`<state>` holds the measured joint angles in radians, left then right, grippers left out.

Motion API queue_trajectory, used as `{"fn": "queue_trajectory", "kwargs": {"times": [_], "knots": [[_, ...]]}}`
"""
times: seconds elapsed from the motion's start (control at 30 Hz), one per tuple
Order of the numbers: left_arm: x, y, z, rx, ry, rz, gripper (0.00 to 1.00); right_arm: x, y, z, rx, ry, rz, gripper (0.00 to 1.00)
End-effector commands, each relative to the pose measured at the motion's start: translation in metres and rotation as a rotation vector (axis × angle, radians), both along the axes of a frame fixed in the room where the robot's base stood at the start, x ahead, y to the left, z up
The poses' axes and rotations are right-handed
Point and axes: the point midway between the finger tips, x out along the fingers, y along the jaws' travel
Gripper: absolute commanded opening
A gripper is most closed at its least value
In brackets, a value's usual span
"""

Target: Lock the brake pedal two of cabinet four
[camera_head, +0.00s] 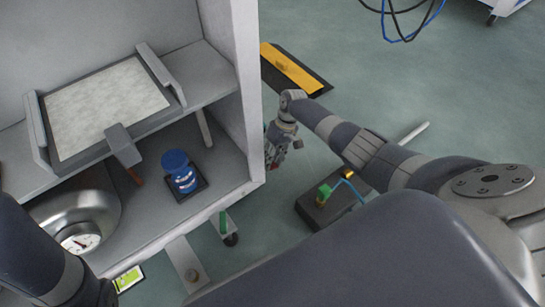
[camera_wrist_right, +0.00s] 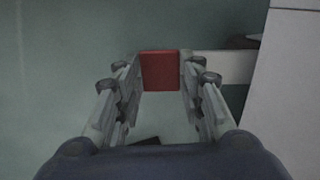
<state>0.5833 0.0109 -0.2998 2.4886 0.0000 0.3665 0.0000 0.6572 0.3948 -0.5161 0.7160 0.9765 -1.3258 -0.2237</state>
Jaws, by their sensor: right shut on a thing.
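A red brake pedal (camera_wrist_right: 160,71) shows in the right wrist view, between the two fingertips of my right gripper (camera_wrist_right: 160,78). The fingers lie on both sides of it, shut on it. In the head view my right gripper (camera_head: 274,152) points down beside the right wall of the grey cabinet (camera_head: 232,60), close to the floor; the pedal is hard to make out there.
The cabinet holds a tray (camera_head: 175,95), a blue jar (camera_head: 180,172) and a metal pot with a gauge (camera_head: 79,241). A dark box (camera_head: 315,213) with a green top piece and blue cable lies on the floor. A yellow-black plate (camera_head: 292,70) lies behind. Floor to the right is mostly clear.

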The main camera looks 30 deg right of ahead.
Motion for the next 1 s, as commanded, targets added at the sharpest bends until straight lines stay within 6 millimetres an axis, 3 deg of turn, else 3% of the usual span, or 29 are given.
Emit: {"fn": "queue_trajectory", "kwargs": {"times": [0.17,0.2,0.27,0.73,0.87,1.0], "knots": [[0.000,0.000,-0.001,0.000,0.000,0.000,0.26,0.000,-0.004,-0.004,-0.013,-0.004,-0.001,0.00],[0.000,0.000,-0.001,0.000,0.000,0.000,0.26,-0.001,-0.004,-0.004,-0.014,-0.004,-0.001,0.42],[0.000,0.000,-0.001,0.000,0.000,0.000,0.26,-0.001,-0.004,-0.004,-0.013,-0.005,-0.001,0.56],[0.000,0.000,-0.001,0.000,0.001,0.000,0.26,0.000,-0.005,0.004,-0.008,-0.003,-0.001,0.56],[0.000,0.000,-0.001,0.000,0.001,0.000,0.26,0.001,-0.010,0.019,-0.008,-0.005,0.000,0.56],[0.000,0.000,-0.001,0.000,0.001,0.000,0.26,0.003,-0.020,0.047,-0.010,-0.007,-0.001,0.56]]}}
